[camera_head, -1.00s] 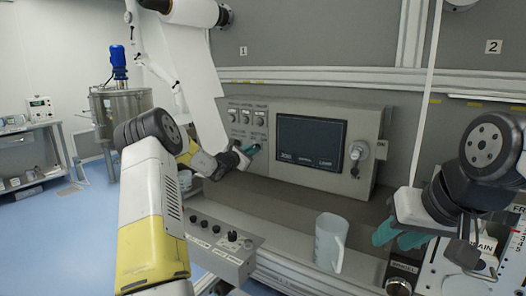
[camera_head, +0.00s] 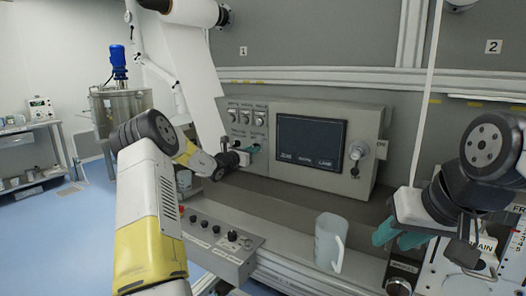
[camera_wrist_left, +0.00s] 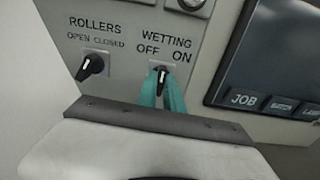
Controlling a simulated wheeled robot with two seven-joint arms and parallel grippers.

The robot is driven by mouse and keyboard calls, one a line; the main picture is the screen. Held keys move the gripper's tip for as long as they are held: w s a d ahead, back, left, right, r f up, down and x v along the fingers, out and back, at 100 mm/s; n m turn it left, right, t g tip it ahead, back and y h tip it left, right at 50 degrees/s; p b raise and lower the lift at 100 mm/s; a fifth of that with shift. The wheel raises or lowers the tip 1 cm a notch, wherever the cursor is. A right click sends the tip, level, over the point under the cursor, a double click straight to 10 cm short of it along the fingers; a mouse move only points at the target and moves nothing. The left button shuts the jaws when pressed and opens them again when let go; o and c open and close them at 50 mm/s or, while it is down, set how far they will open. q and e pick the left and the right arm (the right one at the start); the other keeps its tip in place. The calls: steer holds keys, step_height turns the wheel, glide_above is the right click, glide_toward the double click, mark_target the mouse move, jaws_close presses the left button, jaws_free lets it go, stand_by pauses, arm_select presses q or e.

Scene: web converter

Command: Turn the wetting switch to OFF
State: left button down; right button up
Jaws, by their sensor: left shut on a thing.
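The wetting switch (camera_wrist_left: 162,81) is a small black knob with a white mark, under the label WETTING, with OFF at left and ON at right. Its white mark points roughly upward; I cannot tell exactly which word it points to. My left gripper (camera_wrist_left: 163,88) is shut on it, with one teal finger on each side. In the head view this left gripper (camera_head: 252,150) is at the lower switches of the grey control panel (camera_head: 365,112), and it hides the knob there. My right gripper (camera_head: 397,236) hangs at the right, away from the panel; its teal fingers are partly hidden.
The rollers switch (camera_wrist_left: 91,65) is just left of the wetting switch. A dark screen (camera_head: 311,140) is to the right on the panel. A clear jug (camera_head: 328,243) stands in front of the panel.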

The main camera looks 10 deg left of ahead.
arm_select(q)
steer(key=n, duration=0.6)
steer(key=shift+n, duration=0.3)
stand_by(0.4)
steer(key=c, duration=1.5)
jaws_free()
steer(key=shift+s+a, duration=0.1)
steer(key=shift+s, duration=0.05)
steer(key=v, duration=0.7)
steer(key=shift+s+a, duration=0.1)
steer(key=shift+s, duration=0.15)
